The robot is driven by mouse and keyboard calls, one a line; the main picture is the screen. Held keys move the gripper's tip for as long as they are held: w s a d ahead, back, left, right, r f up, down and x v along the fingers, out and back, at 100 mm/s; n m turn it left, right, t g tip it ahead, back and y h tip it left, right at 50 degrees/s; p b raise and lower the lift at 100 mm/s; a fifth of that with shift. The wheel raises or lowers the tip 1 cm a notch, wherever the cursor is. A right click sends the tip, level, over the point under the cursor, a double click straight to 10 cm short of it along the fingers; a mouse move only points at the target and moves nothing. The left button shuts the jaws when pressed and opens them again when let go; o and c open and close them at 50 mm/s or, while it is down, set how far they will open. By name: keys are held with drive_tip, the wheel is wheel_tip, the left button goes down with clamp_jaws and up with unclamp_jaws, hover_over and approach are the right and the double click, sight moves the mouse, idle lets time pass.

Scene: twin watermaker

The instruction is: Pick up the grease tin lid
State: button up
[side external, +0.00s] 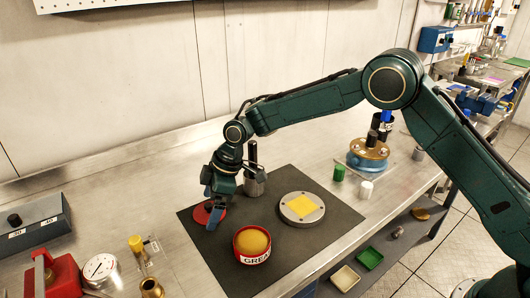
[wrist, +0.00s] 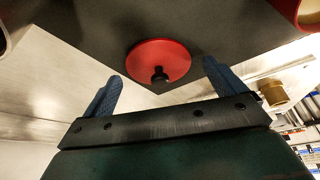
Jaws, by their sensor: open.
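The grease tin lid is a red disc with a small black knob (wrist: 150,58), lying on the dark mat. In the side external view the lid (side external: 203,215) shows partly behind my gripper (side external: 214,207). My gripper is open, its blue fingers close above and around the lid's area; in the wrist view its fingertips (wrist: 160,75) stand apart with the lid beyond and between them. I cannot tell whether a finger touches it. The red grease tin (side external: 252,246), filled with yellow grease, stands open on the mat, right of the lid in the side external view.
The dark mat (side external: 330,235) also holds a grey round plate with a yellow square (side external: 302,207) and a metal cylinder with a dark rod (side external: 254,182). A gauge (side external: 100,267), a red block (side external: 60,277) and brass parts (side external: 151,287) stand left of the mat.

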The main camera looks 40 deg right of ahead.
drive_tip(key=c, duration=1)
drive_tip(key=shift+r, duration=0.15)
wheel_tip(320, 180, up, 20)
drive_tip(key=shift+f, duration=0.15)
idle(0.4)
idle(0.6)
drive_tip(key=s+f+n+g, duration=0.1)
drive_tip(key=s+f+n, duration=0.2)
drive_tip(key=s+n, duration=0.1)
drive_tip(key=s+d+f+n+g, duration=0.1)
drive_tip(key=s+f+n+g, duration=0.1)
drive_tip(key=s+f+n, duration=0.1)
drive_tip(key=s+d+f+n+g, duration=0.1)
drive_tip(key=s+f+n, duration=0.2)
drive_tip(key=s+n, duration=0.2)
drive_tip(key=shift+s+d+f+h, duration=0.1)
drive_tip(key=shift+s+d+h, duration=0.05)
drive_tip(key=shift+s, duration=0.5)
drive_tip(key=shift+s+d+f+h, duration=0.1)
drive_tip(key=shift+s+h, duration=0.05)
drive_tip(key=shift+s, duration=0.45)
